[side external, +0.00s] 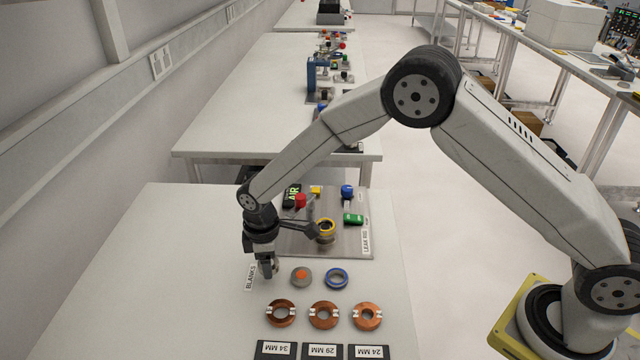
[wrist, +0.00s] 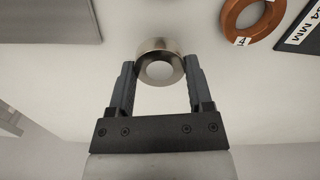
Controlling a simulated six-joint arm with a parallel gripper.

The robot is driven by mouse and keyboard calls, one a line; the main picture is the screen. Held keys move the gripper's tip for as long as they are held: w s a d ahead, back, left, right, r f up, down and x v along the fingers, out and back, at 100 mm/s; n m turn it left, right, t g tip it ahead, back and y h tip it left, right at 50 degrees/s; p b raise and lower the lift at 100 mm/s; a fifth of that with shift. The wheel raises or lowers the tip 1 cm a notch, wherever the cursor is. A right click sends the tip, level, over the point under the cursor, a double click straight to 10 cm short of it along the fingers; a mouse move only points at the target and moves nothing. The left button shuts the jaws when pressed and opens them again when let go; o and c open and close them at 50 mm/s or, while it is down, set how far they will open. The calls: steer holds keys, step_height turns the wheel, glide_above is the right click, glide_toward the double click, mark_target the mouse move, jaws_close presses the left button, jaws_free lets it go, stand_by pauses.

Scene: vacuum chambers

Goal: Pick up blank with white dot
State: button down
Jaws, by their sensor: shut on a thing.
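The blank with the white dot (wrist: 160,49) is a short silver metal cylinder, with a pale round face showing in the wrist view. My gripper (wrist: 160,68) has one dark finger on each side of it and is shut on it. In the side view my gripper (side external: 268,271) points down at the white table beside the BLANKS label (side external: 251,277). There the blank is mostly hidden by the fingers. I cannot tell whether it touches the table.
Copper rings (side external: 324,315) lie in front, near size labels (side external: 322,351). The leak rig plate (side external: 352,246) is behind. The table's left side is clear.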

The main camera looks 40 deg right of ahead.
steer(key=s+d+r, duration=0.4)
steer(key=s+r, duration=0.5)
steer(key=s, duration=0.3)
steer(key=shift+s+r, duration=0.15)
steer(key=shift+s, duration=0.2)
steer(key=shift+d, duration=0.1)
stand_by(0.4)
